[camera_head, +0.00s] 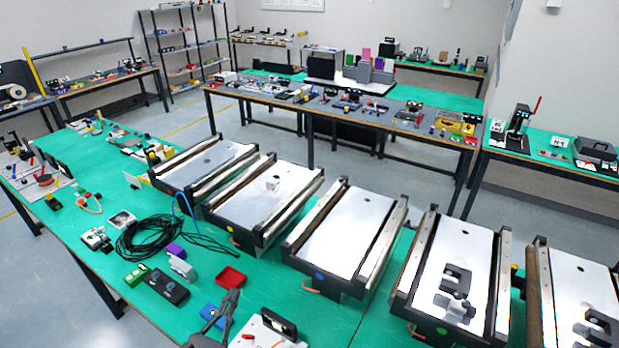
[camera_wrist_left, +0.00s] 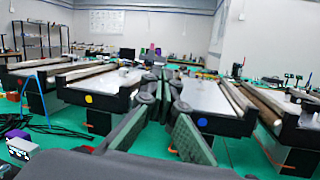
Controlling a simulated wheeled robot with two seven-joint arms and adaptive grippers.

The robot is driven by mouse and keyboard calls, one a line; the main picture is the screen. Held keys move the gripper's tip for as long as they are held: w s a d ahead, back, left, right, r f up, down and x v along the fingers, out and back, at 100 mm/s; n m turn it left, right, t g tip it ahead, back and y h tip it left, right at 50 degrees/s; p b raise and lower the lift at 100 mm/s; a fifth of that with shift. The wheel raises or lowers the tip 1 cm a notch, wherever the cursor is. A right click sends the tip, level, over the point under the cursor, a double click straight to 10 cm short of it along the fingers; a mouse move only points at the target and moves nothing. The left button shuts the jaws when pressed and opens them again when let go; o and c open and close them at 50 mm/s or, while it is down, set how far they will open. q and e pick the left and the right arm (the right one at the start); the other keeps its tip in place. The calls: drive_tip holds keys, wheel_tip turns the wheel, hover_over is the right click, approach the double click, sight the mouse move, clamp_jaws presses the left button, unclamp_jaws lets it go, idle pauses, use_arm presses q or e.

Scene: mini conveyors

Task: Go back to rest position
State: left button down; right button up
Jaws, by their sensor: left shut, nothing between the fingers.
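My left gripper (camera_head: 232,296) shows at the lower middle of the head view, above the green table (camera_head: 130,215) and near the front of the conveyors. In the left wrist view its two fingers (camera_wrist_left: 166,88) point forward toward the conveyors, shut with nothing between them. Several mini conveyors stand in a row on the table, including one with a blue dot (camera_head: 345,228) and one with a small pale item on its belt (camera_head: 250,205). My right gripper is not in view.
A red tray (camera_head: 230,277), a blue bin (camera_head: 212,317) and a black-topped device (camera_head: 279,322) lie close around the left gripper. Black cable (camera_head: 150,235) and a dark box (camera_head: 165,286) lie farther left. Open floor (camera_head: 250,135) separates this table from the back table.

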use_arm(q)
drive_tip(key=s+a+f+n+g+y, duration=0.1)
drive_tip(key=s+a+n+y, duration=0.1)
drive_tip(key=a+n+y, duration=0.55)
drive_tip(key=s+a+f+n+g+y, duration=0.1)
drive_tip(key=a+n+y, duration=0.3)
drive_tip(key=a+n, duration=0.7)
drive_tip(key=s+a+f+n+g, duration=0.2)
drive_tip(key=s+f+n+g, duration=0.15)
drive_tip(key=f+n, duration=0.3)
drive_tip(key=s+a+f+n+g, duration=0.3)
drive_tip(key=s+f+n, duration=0.1)
drive_tip(key=f+n, duration=0.25)
drive_tip(key=s+d+f+n+g+h, duration=0.2)
drive_tip(key=s+d+f+n+g, duration=0.25)
drive_tip(key=s+f, duration=0.3)
drive_tip(key=s+d+f+n+g+h, duration=0.35)
drive_tip(key=s+f+n, duration=0.2)
drive_tip(key=s, duration=0.25)
wheel_tip(320, 180, down, 36)
drive_tip(key=s+d+b, duration=0.2)
drive_tip(key=s+b, duration=0.1)
drive_tip(key=b, duration=0.1)
drive_tip(key=s+f+m+g+b, duration=0.1)
drive_tip(key=s+f+g+b, duration=0.1)
drive_tip(key=s+f, duration=1.6)
drive_tip(key=shift+s+f+b, duration=0.4)
drive_tip(key=shift+f+b, duration=0.45)
drive_tip(key=shift+f, duration=0.1)
